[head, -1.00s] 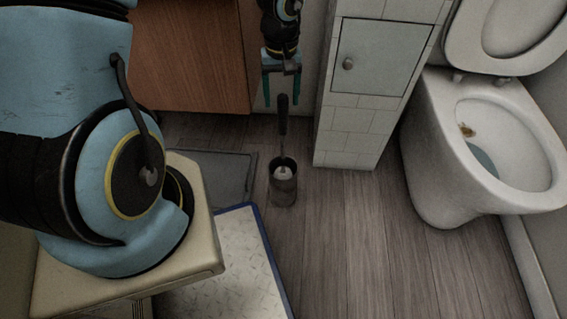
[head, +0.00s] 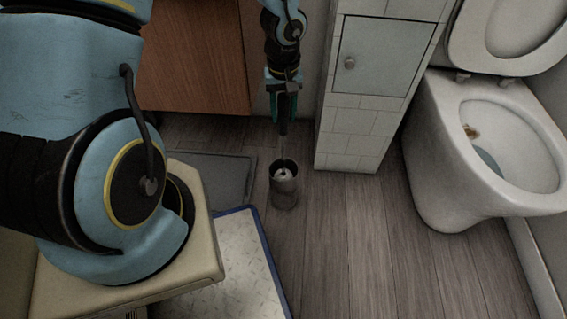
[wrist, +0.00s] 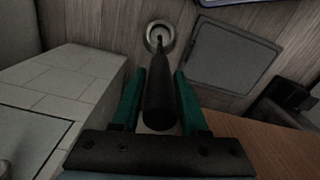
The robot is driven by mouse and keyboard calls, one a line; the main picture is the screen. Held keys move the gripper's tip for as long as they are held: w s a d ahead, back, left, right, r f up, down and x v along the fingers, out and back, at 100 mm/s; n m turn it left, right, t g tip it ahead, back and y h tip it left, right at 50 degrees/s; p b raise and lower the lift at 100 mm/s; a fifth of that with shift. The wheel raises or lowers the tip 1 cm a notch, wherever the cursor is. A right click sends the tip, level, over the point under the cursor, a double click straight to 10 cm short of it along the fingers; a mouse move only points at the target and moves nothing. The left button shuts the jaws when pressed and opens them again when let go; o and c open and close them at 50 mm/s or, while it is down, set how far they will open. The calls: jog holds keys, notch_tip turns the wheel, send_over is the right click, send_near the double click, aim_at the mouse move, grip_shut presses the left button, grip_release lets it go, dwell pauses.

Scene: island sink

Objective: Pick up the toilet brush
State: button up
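The toilet brush stands upright in its dark cylindrical holder (head: 284,189) on the floor. Its black handle (wrist: 160,95) points up, and its lower end goes into the holder, which shows as a ring at the top of the wrist view (wrist: 160,37). My gripper (head: 284,112) is at the upper handle, pointing down. In the wrist view its two green fingers (wrist: 160,75) are on either side of the handle, with narrow gaps showing. It looks open around the handle, not clamped on it. The bristles are mostly hidden in the holder.
A tiled pillar with a small door (head: 382,57) stands close to the right of my gripper. A toilet (head: 440,160) is farther right. A wooden cabinet (head: 195,60) is behind left. A grey mat (head: 225,178) and a blue-edged panel (head: 235,260) lie left of the holder.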

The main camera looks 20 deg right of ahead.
grip_shut()
jog(key=shift+r, duration=0.1)
dwell(0.3)
